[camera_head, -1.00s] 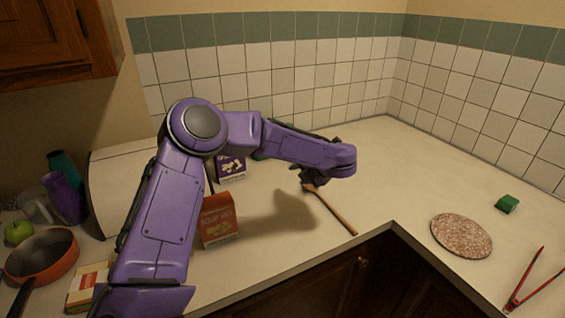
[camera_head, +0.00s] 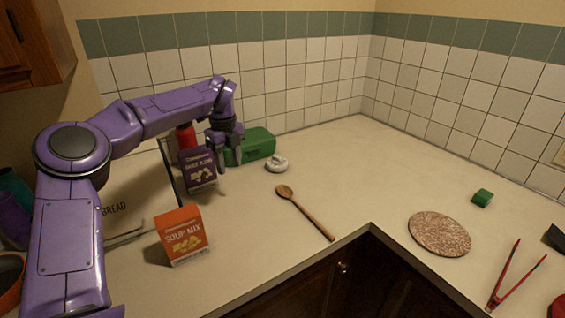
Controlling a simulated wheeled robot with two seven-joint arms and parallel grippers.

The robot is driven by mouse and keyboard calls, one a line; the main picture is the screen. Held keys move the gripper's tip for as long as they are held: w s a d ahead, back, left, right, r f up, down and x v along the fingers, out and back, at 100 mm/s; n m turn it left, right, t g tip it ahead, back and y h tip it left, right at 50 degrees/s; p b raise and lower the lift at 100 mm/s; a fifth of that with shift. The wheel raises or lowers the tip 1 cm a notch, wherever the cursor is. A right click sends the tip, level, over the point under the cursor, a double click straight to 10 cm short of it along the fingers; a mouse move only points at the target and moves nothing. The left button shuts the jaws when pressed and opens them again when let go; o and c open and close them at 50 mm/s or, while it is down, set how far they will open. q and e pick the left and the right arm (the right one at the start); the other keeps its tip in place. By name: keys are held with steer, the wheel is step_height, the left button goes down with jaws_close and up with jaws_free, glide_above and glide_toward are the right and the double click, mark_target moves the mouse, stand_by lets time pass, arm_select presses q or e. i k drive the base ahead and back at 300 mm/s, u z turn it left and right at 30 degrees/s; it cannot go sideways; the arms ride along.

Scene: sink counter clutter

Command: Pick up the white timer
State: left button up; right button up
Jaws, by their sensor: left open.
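The white timer (camera_head: 277,165) is a small, round, pale object on the counter near the back. My left gripper (camera_head: 228,158) is to the left of the timer and apart from it. It points down, open, with nothing seen between its fingers. It is beside the purple box (camera_head: 198,171) and overlaps part of the green case (camera_head: 256,146) in the picture. My right gripper is out of view.
An orange soup mix box (camera_head: 181,237) stands in front of the purple box. A red item (camera_head: 186,137) stands behind. A wooden spoon (camera_head: 307,213) lies right of centre. Counter right of the timer is clear.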

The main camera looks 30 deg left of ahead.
mark_target(277, 168)
steer(key=i, duration=0.85)
steer(key=u, duration=0.05)
